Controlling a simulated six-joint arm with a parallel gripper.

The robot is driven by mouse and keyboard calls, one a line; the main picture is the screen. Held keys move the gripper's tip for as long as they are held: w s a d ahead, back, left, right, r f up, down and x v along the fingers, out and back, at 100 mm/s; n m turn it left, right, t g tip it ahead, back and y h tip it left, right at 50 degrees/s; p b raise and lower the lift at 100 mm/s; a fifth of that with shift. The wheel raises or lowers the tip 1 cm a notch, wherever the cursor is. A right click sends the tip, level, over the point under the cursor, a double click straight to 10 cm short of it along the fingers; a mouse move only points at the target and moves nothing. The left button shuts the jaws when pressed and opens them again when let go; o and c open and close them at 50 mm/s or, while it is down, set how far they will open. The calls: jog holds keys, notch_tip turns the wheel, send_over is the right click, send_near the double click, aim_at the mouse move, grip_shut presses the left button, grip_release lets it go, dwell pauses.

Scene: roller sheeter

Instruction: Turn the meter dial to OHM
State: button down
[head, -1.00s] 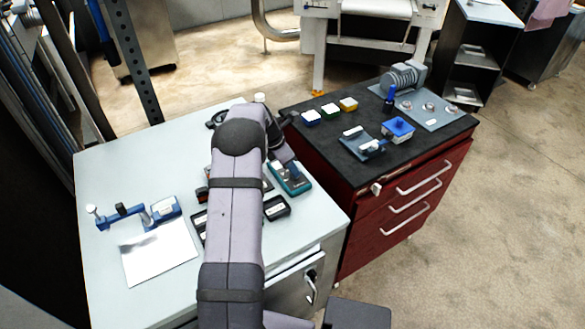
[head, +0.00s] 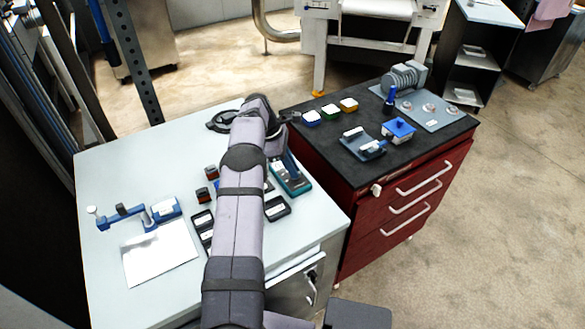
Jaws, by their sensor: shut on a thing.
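The teal meter (head: 301,188) lies near the right edge of the pale worktop, partly covered by my wrist. My gripper (head: 289,170) points down at the meter, and its jaws are shut on the dial. The fingertips are small and mostly hidden behind my arm. The dial's pointer and its markings, OHM included, cannot be read from here.
A dark tray (head: 277,208) lies just in front of the meter. Small red and black blocks (head: 203,194) are left of my arm. A blue gauge stand (head: 135,212) and a bright sheet (head: 160,252) lie at the left. A red drawer cabinet (head: 400,205) stands right.

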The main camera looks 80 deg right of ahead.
dwell(0.3)
jog(key=c, duration=1.8)
grip_release()
jog(key=shift+b+v, duration=0.4)
jog(key=shift+v, duration=3.35)
